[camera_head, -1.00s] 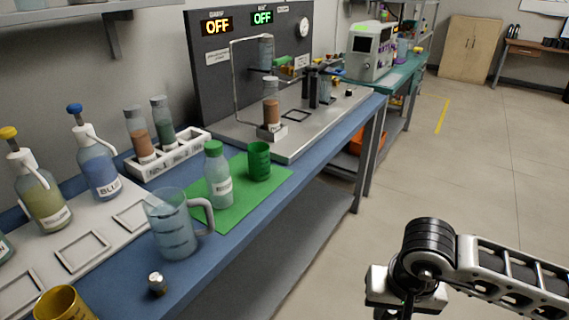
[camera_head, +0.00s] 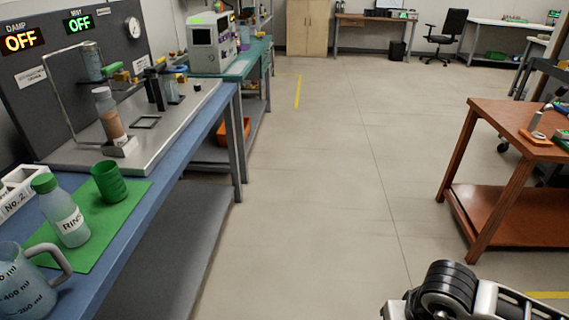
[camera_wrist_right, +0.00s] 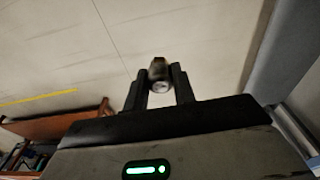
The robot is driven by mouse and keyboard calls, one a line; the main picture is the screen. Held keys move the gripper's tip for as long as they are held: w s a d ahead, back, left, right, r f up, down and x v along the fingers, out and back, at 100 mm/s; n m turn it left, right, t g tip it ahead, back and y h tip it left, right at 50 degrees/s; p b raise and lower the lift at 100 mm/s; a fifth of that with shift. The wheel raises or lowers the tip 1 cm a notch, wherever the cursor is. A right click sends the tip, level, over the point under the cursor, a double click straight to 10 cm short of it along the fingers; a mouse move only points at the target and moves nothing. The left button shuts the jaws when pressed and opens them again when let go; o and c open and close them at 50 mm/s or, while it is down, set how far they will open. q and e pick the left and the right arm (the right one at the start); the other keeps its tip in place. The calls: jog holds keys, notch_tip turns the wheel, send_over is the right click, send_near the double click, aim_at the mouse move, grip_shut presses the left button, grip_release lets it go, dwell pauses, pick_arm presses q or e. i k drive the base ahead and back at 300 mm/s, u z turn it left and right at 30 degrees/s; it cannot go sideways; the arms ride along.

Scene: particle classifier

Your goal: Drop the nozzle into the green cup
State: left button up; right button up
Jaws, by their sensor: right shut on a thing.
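The green cup (camera_head: 109,182) stands upright on the green mat (camera_head: 118,222) on the blue bench, at the left of the head view. My right gripper (camera_wrist_right: 159,88) shows in the wrist view, shut on a small metallic cylinder, which looks like the nozzle (camera_wrist_right: 159,71). Its pale round end faces the camera, and bare floor is behind it. In the head view my right arm (camera_head: 447,292) is at the bottom right, well away from the cup, with its gripper out of the picture. My left gripper is not in view.
A rinse bottle (camera_head: 65,212) and a beaker (camera_head: 25,285) stand beside the cup. Behind it is a machine plate (camera_head: 165,125) with a vial in a holder. An orange-brown table (camera_head: 505,125) stands at the right. The floor between is clear.

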aim_at(111, 196)
jog(key=z, duration=0.25)
jog(key=i, duration=2.4)
jog(key=u, duration=2.4)
